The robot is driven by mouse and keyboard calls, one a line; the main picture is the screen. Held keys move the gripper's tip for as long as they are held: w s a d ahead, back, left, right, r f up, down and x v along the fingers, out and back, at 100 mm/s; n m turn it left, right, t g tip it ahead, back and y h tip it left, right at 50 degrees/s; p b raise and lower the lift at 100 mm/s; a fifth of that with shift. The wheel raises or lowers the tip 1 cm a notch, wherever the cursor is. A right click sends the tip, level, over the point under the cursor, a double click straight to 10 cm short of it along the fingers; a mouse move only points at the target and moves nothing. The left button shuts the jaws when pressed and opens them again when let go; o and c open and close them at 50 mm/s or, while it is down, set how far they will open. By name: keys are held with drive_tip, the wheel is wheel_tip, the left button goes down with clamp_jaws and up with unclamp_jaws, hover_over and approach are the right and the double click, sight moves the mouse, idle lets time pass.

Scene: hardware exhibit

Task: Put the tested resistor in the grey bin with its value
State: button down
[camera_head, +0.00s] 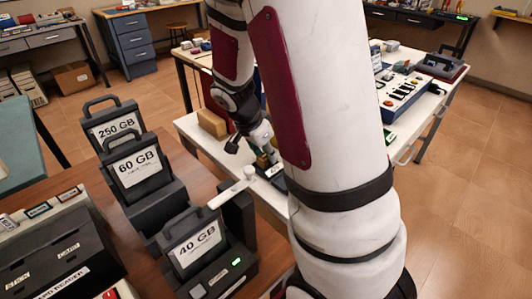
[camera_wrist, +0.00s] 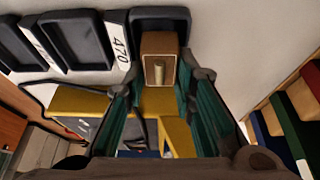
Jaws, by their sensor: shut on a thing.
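My gripper (camera_wrist: 162,78) is shut on a small tan block with a short brass-coloured cylinder on its face, which I take for the resistor (camera_wrist: 160,52). The block is between the green-padded fingers, in front of a dark bin (camera_wrist: 160,13) in the wrist view. I cannot tell whether it is inside or above that bin. A white label reading 470 (camera_wrist: 119,47) is beside it, with another dark bin (camera_wrist: 80,40) to the left. In the head view, my gripper (camera_head: 266,154) is low over the white table, partly hidden by my arm.
A wooden block (camera_head: 212,123) stands on the white table (camera_head: 188,124). A blue instrument box (camera_head: 400,98) is at the right. In the foreground, dark drive docks labelled 250 GB (camera_head: 116,127), 60 GB (camera_head: 137,168) and 40 GB (camera_head: 194,244) stand on a brown table. The floor at right is clear.

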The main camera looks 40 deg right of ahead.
drive_tip(key=shift+s+a+f+b, duration=0.15)
drive_tip(key=shift+s+f+b, duration=0.1)
drive_tip(key=shift+f+b, duration=0.5)
drive_tip(key=c, duration=1.5)
unclamp_jaws()
drive_tip(key=shift+o, duration=0.8)
drive_tip(key=shift+w+f, duration=0.1)
drive_tip(key=shift+r, duration=0.2)
drive_tip(key=shift+r+p, duration=0.6)
drive_tip(key=shift+p, duration=0.2)
drive_tip(key=p+v, duration=0.1)
drive_tip(key=v, duration=1.1)
drive_tip(key=shift+p, duration=0.3)
drive_tip(key=shift+w, duration=0.1)
drive_tip(key=shift+r, duration=0.1)
